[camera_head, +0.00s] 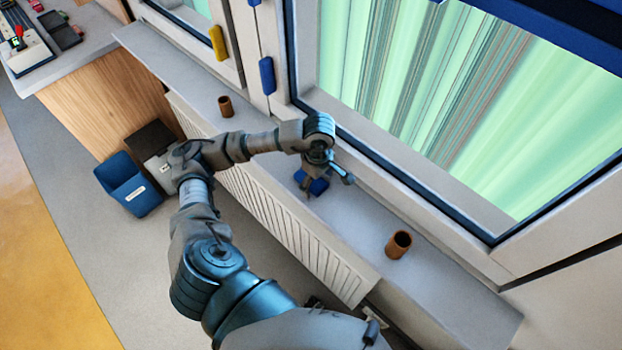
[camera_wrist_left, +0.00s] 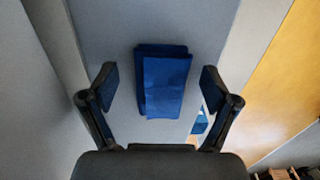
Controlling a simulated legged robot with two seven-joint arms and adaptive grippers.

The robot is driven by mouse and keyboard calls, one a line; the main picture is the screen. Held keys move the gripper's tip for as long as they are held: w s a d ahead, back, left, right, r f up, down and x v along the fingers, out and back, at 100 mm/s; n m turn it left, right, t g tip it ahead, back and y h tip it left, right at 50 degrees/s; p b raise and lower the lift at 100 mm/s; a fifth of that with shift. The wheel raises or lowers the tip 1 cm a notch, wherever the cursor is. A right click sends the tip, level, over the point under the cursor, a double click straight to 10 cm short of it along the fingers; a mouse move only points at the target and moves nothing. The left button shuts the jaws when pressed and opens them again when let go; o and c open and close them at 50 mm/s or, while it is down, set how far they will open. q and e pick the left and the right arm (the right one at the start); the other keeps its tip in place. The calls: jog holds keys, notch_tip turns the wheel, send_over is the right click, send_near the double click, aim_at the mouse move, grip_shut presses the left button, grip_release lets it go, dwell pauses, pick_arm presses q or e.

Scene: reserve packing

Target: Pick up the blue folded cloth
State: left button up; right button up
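The blue folded cloth (camera_head: 316,184) lies on the window sill in the head view, partly hidden by my left gripper (camera_head: 318,186). In the left wrist view the cloth (camera_wrist_left: 166,82) lies flat between and beyond the two fingers, with bare sill around it. My left gripper (camera_wrist_left: 158,88) is open, one finger on each side of the cloth in that view, with a gap on both sides. I cannot tell how high the fingers are above the sill. My right gripper is not in view.
The sill (camera_head: 352,215) runs below the window, with a brown cup (camera_head: 398,245) on the right and another (camera_head: 225,106) on the left. A radiator (camera_head: 290,228) is under it. A blue bin (camera_head: 128,186) stands on the floor at left.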

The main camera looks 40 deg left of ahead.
pick_arm(q)
jog(key=c, duration=0.9)
jog(key=shift+r, duration=0.1)
jog(key=shift+c, duration=0.2)
